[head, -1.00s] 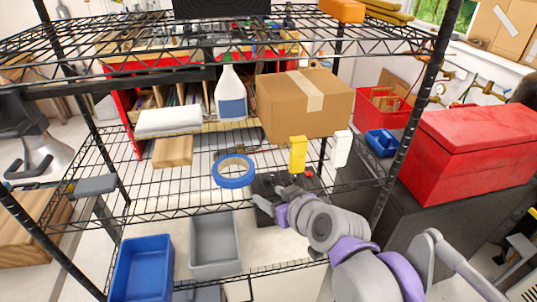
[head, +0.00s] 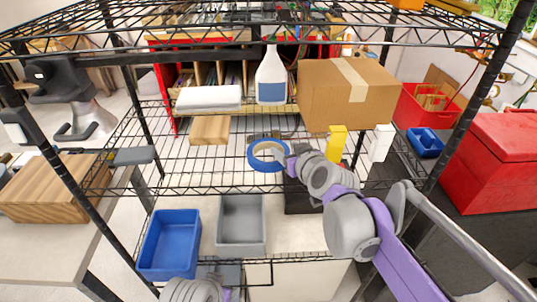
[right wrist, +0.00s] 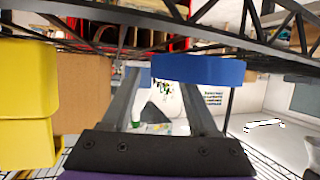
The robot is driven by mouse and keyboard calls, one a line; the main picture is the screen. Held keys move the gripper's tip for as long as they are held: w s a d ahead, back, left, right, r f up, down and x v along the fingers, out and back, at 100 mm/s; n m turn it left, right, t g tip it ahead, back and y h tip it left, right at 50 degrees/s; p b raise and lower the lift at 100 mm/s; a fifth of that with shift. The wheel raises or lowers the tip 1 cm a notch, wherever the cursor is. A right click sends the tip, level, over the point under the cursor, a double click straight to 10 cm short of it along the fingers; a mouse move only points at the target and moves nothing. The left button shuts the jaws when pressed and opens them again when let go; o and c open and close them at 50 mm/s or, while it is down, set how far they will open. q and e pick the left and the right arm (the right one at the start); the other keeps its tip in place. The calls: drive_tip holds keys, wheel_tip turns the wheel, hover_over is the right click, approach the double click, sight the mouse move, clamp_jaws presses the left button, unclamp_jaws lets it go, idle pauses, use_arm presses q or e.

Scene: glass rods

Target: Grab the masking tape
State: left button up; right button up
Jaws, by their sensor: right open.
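The masking tape is a blue ring (head: 256,163) lying on the middle wire shelf in the head view. In the right wrist view the tape (right wrist: 215,69) is a blue band near the tips of my right gripper (right wrist: 160,75), overlapping the right-hand finger. My right gripper (head: 274,138) is open, with its fingers apart, close to the tape's far side in the head view. I cannot tell whether a finger touches the tape. My left gripper is out of view.
A cardboard box (head: 325,100), a spray bottle (head: 270,75) and a wooden block (head: 210,130) stand behind the tape. Blue (head: 170,245) and grey (head: 241,222) bins sit below. A wire shelf (head: 230,47) hangs above.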

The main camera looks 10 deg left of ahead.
drive_tip(key=shift+w+a+f, duration=0.25)
drive_tip(key=shift+w, duration=0.25)
clamp_jaws()
